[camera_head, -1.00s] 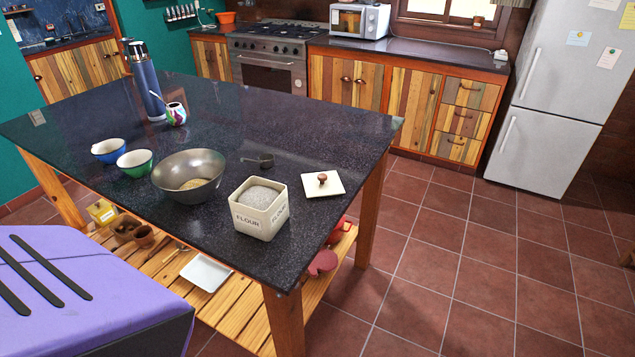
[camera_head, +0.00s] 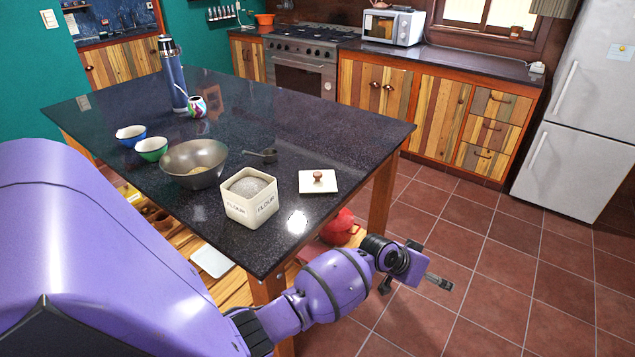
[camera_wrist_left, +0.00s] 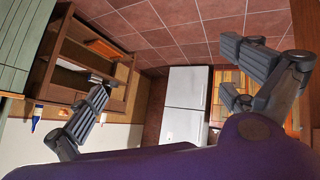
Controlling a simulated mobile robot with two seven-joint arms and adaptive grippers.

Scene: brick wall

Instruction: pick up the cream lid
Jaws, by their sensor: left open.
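The cream lid (camera_head: 310,187) is a flat square with a round brown knob. It lies on the dark island top, near the front right edge, right of the open flour canister (camera_head: 250,206). My left gripper (camera_head: 430,265) is beyond the island's right edge, over the tiled floor, below and right of the lid and apart from it. In the left wrist view its two fingers (camera_wrist_left: 165,70) are spread wide with nothing between them. The lid does not show in that view. My right gripper is not in view.
The dark island top (camera_head: 290,115) also holds a grey metal bowl (camera_head: 194,160), a small dark scoop (camera_head: 262,155), blue and green bowls (camera_head: 152,149), a patterned mug (camera_head: 196,106) and a tall blue flask (camera_head: 173,75). The counter around the lid is clear.

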